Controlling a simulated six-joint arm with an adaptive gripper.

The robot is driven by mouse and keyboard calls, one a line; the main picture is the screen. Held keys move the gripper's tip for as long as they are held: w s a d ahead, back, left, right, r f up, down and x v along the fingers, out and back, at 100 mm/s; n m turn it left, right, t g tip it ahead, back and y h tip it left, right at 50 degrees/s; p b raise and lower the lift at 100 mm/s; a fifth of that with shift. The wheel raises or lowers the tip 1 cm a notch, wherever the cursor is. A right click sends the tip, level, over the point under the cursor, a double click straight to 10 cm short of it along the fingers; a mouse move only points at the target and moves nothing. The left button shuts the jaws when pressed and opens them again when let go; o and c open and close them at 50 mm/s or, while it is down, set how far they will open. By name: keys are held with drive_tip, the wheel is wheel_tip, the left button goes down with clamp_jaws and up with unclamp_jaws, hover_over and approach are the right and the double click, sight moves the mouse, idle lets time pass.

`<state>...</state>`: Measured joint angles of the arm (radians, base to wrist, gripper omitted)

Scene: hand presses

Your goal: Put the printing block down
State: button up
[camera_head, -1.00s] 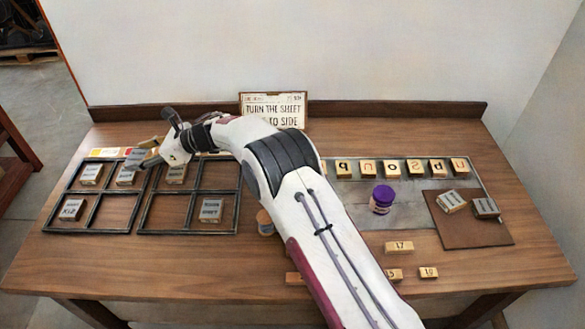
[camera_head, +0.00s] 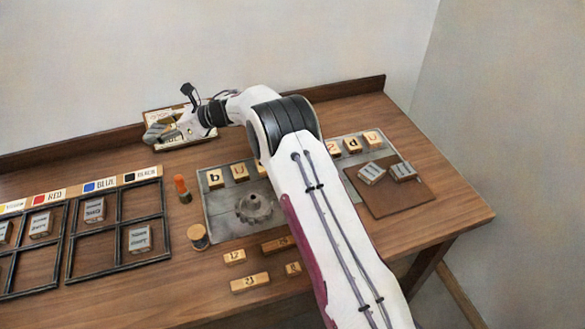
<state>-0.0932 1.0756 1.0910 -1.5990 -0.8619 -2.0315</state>
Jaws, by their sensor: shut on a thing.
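My gripper (camera_head: 163,131) is at the upper left, near the back of the table and in front of the sign (camera_head: 192,141). It is shut on a grey-faced printing block (camera_head: 155,133), which looks held above the table. Its exact height and face are unclear. The divided tray with dark frames (camera_head: 118,259) is at the left. It holds several similar blocks, including one in the blue section (camera_head: 94,211) and one at lower right (camera_head: 139,240). Two more blocks (camera_head: 372,173) (camera_head: 402,171) lie on a brown mat (camera_head: 391,202) at the right.
A metal plate (camera_head: 222,226) carries letter blocks (camera_head: 215,179) and a grey gear-like piece (camera_head: 254,208). An orange-topped bottle (camera_head: 180,188) and a round jar (camera_head: 198,237) stand left of it. Number blocks (camera_head: 250,283) lie in front. My arm hides part of the plate.

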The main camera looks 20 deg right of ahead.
drive_tip(key=s+d+m+t+h, duration=0.2)
drive_tip(key=d+m+t+h, duration=0.15)
drive_tip(key=d, duration=3.65)
drive_tip(key=s+d+f+m+t+h, duration=0.1)
drive_tip(key=s+d+m+t+h, duration=0.15)
drive_tip(key=s+d, duration=2.15)
drive_tip(key=n+g+y, duration=0.3)
drive_tip(key=y, duration=0.1)
hover_over(399, 200)
drive_tip(key=shift+d, duration=0.1)
drive_tip(key=shift+f, duration=3.1)
